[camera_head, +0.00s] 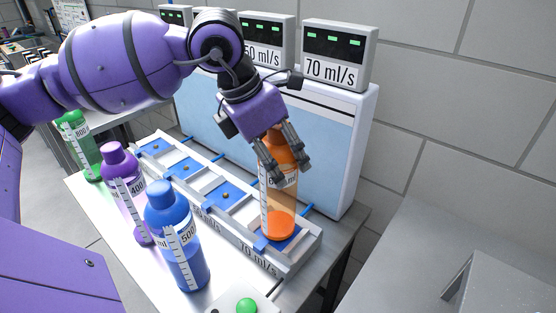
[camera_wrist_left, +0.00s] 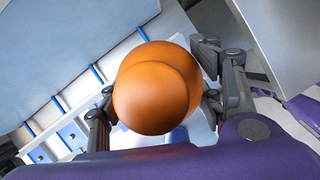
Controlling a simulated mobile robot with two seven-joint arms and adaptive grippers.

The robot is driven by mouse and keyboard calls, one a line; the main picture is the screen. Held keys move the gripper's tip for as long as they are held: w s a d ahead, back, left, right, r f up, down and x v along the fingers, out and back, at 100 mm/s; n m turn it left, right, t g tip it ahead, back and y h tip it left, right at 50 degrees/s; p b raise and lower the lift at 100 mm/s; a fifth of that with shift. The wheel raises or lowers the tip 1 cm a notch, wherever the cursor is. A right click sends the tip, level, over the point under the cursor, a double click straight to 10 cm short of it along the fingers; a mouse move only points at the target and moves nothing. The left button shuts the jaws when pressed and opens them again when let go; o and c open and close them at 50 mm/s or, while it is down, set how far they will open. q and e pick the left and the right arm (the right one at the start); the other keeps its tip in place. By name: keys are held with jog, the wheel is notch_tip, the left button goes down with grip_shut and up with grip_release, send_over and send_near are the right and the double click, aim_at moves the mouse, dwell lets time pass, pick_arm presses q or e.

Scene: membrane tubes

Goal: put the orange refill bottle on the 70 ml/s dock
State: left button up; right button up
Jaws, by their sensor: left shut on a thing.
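The orange refill bottle (camera_head: 279,206) is upright at the right end of the dock rail, over the dock labelled 70 ml/s (camera_head: 262,262). Its base appears to be in or just above that dock; I cannot tell whether it touches. My left gripper (camera_head: 282,165) is shut on the bottle's upper part, with fingers on both sides. In the left wrist view the orange cap (camera_wrist_left: 157,88) sits between the two fingers (camera_wrist_left: 160,110) and hides most of the bottle. My right gripper is not in view.
Blue (camera_head: 176,235), purple (camera_head: 122,178) and green (camera_head: 79,146) bottles stand on the table left of the rail. The other docks, such as the one with a blue pad (camera_head: 224,194), look empty. A pump cabinet (camera_head: 335,150) with displays stands behind. A green button (camera_head: 246,306) is in front.

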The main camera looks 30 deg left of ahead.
pick_arm(q)
jog(key=shift+f, duration=0.6)
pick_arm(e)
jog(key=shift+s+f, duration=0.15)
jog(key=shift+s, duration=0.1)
pick_arm(q)
jog(key=shift+f, duration=0.2)
jog(key=o, duration=1.4)
jog(key=shift+c, duration=0.2)
jog(key=o, duration=0.3)
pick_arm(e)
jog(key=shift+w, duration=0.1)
